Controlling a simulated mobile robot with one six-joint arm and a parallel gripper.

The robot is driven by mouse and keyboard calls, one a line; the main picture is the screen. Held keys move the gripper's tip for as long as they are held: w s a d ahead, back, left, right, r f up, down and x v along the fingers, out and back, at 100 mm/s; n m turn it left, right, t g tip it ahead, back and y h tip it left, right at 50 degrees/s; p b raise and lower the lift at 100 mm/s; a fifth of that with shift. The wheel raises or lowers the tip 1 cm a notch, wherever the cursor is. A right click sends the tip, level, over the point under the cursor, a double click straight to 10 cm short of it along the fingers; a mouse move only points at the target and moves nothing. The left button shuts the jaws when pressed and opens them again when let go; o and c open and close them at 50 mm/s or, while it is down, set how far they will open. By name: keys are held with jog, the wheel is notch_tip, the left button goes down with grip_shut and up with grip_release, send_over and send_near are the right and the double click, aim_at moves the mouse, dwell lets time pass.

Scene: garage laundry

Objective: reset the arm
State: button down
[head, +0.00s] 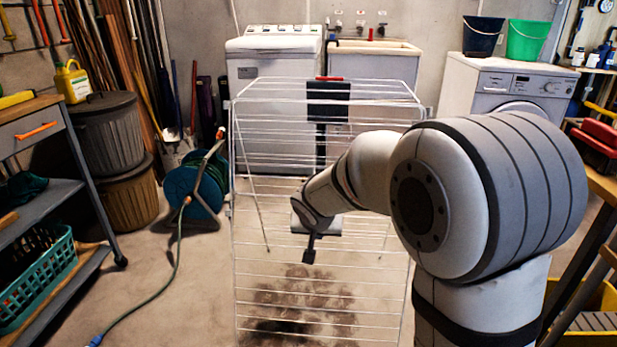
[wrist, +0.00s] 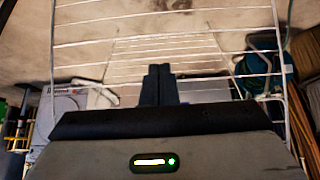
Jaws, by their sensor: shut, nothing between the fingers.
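My arm reaches forward from the right in the head view, over the white wire drying rack (head: 290,312). My gripper (head: 309,257) points down, with its dark fingertips in front of the rack's lower wires. In the wrist view my gripper (wrist: 160,72) shows two dark fingers side by side, closed together with nothing between them. The rack's wires (wrist: 100,39) spread out beyond the fingers there. I cannot tell whether the gripper touches the rack.
A hose reel (head: 193,187) stands left of the rack, its hose (head: 176,265) trailing over the floor. A top-loading washer (head: 270,68) and a sink (head: 375,75) stand behind. A shelf unit (head: 28,128) is at left. Open floor (head: 190,300) lies front left.

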jog(key=s+d+r+g+p, duration=0.1)
jog(key=s+d+r+p, duration=0.2)
jog(key=s+r+p, duration=0.6)
jog(key=s+d+r+n+g+p, duration=0.1)
jog(key=s+d+r+p, duration=0.3)
jog(key=s+r+p, duration=0.5)
jog(key=s+d+r+g+y+p, duration=0.1)
jog(key=s+r+p, duration=0.8)
jog(key=r+p, duration=0.9)
notch_tip(320, 180, up, 4)
jog(key=shift+s+d+r+g, duration=0.1)
jog(key=shift+s+d+g, duration=0.35)
jog(key=shift+d, duration=0.8)
